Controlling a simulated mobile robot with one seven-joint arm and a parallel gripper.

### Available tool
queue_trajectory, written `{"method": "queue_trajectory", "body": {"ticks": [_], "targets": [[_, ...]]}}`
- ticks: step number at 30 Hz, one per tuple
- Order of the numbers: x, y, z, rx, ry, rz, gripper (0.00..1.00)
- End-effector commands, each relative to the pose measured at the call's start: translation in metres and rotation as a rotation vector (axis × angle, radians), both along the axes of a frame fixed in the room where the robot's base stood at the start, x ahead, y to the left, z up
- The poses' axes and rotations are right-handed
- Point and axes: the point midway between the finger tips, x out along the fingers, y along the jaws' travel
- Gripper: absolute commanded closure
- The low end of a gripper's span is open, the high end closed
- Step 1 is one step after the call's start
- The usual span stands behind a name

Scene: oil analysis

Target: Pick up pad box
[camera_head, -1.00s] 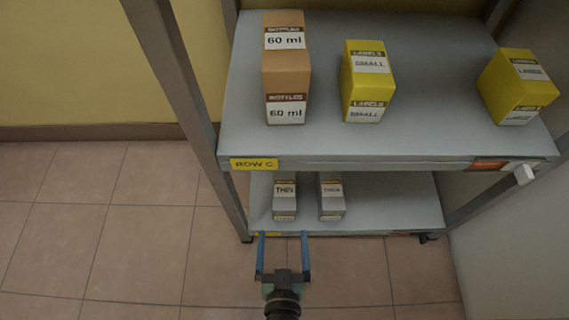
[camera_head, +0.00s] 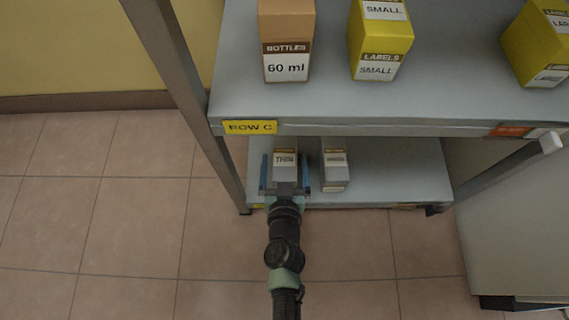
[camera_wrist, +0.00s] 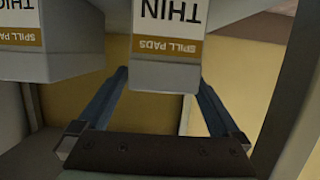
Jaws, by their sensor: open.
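The thin spill pads box (camera_head: 285,165), grey with a white THIN label and a brown band, stands on the lower shelf. It also shows in the wrist view (camera_wrist: 165,75), upside down at top centre. My gripper (camera_head: 286,158) is open, with one blue finger on each side of this box. In the wrist view the fingertips (camera_wrist: 161,78) flank the box's near end; I cannot tell whether they touch it. A second spill pads box (camera_head: 335,168) stands just to the right. It shows at the upper left of the wrist view (camera_wrist: 50,65).
The upper shelf edge (camera_head: 380,130), with a yellow ROW C tag (camera_head: 250,127), lies above the pad boxes. It holds a brown bottles box (camera_head: 286,45) and two yellow labels boxes (camera_head: 380,45). A shelf post (camera_head: 170,80) stands at the left. The lower shelf (camera_head: 400,180) is clear at right.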

Motion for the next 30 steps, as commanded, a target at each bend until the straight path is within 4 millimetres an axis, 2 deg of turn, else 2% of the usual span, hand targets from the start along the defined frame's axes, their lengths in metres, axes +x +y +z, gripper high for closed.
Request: {"method": "queue_trajectory", "body": {"ticks": [5,13,27,28,30], "targets": [[0.018,0.0,-0.006,0.0,0.0,0.0,0.0],[0.02,0.0,-0.007,0.0,0.002,0.001,0.0],[0.019,0.0,-0.007,0.0,0.001,0.0,0.85],[0.019,0.0,-0.007,-0.001,0.001,0.0,0.9],[0.02,0.0,-0.006,-0.001,0.0,0.0,0.92]]}}
